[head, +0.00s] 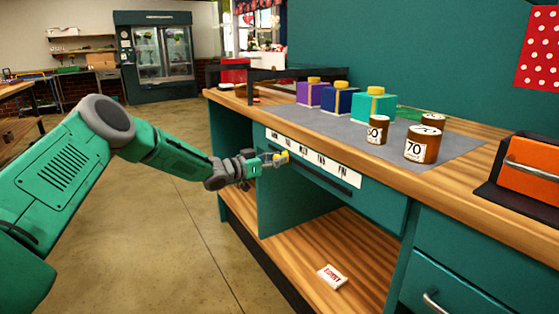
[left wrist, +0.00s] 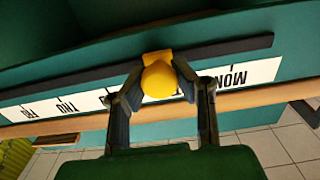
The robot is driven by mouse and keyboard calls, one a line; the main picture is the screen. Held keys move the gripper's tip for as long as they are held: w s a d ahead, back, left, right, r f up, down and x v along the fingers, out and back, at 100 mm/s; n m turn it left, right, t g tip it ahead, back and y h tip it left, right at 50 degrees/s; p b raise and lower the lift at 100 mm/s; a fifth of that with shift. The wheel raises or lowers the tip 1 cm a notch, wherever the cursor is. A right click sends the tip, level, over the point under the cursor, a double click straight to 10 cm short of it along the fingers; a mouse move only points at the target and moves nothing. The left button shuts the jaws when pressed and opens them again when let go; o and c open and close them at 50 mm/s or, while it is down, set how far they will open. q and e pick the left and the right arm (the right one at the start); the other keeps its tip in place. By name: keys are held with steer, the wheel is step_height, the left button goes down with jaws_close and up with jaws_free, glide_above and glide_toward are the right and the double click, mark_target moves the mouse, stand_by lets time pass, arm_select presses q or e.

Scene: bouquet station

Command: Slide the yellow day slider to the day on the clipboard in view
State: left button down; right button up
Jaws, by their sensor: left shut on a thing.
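The yellow day slider (head: 281,158) sits on a dark rail (head: 325,178) along the front of the bench, below a white strip of day labels (head: 313,157). My left gripper (head: 273,159) is shut on its round knob. In the left wrist view, the fingers close on both sides of the yellow slider (left wrist: 160,79). That view shows the strip upside down, with MON (left wrist: 232,77) to the right and THU (left wrist: 66,105) to the left. The slider is between them, near the mostly hidden TUE label. I cannot make out a clipboard. My right gripper is not in view.
Purple, blue and teal boxes (head: 374,105) and brown jars (head: 423,146) stand on a grey mat (head: 340,123) on the bench top. An orange case (head: 533,168) is at the right. A small white packet (head: 332,276) lies on the lower shelf.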

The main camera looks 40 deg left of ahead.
arm_select(q)
steer(key=shift+a+f, duration=0.25)
steer(key=c, duration=1.5)
jaws_free()
steer(key=shift+o, duration=1.4)
steer(key=shift+a, duration=0.15)
steer(key=shift+s+r, duration=0.1)
steer(key=shift+s, duration=0.05)
steer(key=v, duration=1.1)
steer(key=shift+s+a, duration=0.2)
steer(key=shift+s, duration=0.1)
steer(key=shift+f, duration=0.25)
